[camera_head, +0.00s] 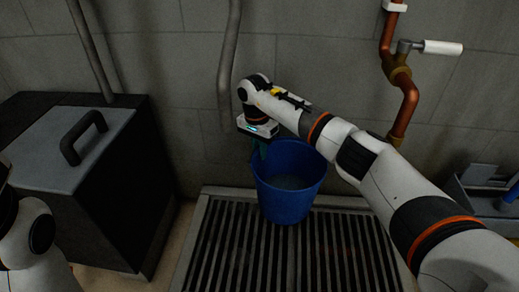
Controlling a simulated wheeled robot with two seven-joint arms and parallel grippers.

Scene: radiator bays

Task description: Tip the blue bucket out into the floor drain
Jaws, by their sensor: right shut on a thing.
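The blue bucket (287,202) is at or just above the floor drain, near the wall, roughly upright. A greyish surface shows inside it, perhaps liquid. I cannot tell whether its base touches the grate. The floor drain (242,262) is a wide slatted dark grate in a pale frame. My right gripper (261,150) is at the bucket's back left rim, pointing down, shut on that rim; its fingertips are partly hidden. My left arm shows only at the lower left edge, and its gripper is out of view.
A black chest with a grey handled lid (112,122) stands to the left. A copper pipe with a white-handled valve (403,75) runs down the tiled wall at right. A grey tray (468,200) holding something blue is at far right. The grate's front is clear.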

